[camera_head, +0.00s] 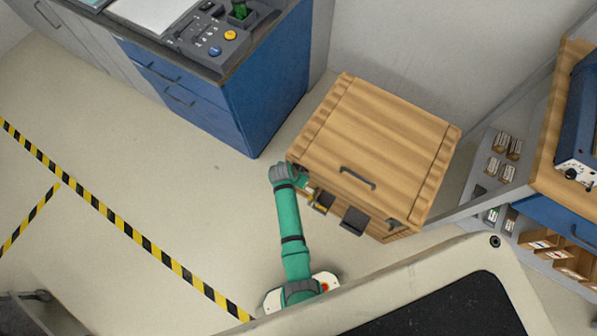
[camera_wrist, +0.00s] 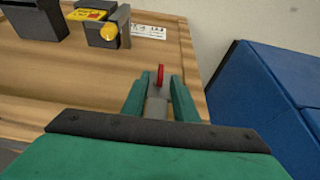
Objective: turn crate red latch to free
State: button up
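The wooden crate (camera_head: 385,135) stands on the floor with its lid down. In the wrist view its front panel (camera_wrist: 75,70) fills the upper left. The red latch (camera_wrist: 160,75) shows as a narrow upright piece on that panel. I cannot tell how deep the latch sits between the fingers. In the head view my wrist is at the crate's left front corner, and the red latch cannot be made out there.
The lid has a black handle (camera_head: 358,178). A blue cabinet (camera_head: 255,90) stands left of the crate; a grey wall is behind. Floor to the left is clear.

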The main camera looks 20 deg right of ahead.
jog(key=shift+f, duration=0.2)
jog(key=shift+d, duration=0.1)
grip_shut()
jog(key=g+h, duration=0.1)
jog(key=w+n+g+h, duration=0.1)
jog(key=g+h, duration=0.1)
jog(key=a+g+h, duration=0.1)
jog(key=g, duration=0.1)
jog(key=shift+w+a+f+h, duration=0.1)
jog(key=shift+w+f+h, duration=0.2)
dwell(0.4)
jog(key=shift+f+n+g, duration=0.1)
jog(key=shift+n+g, duration=0.2)
dwell(0.5)
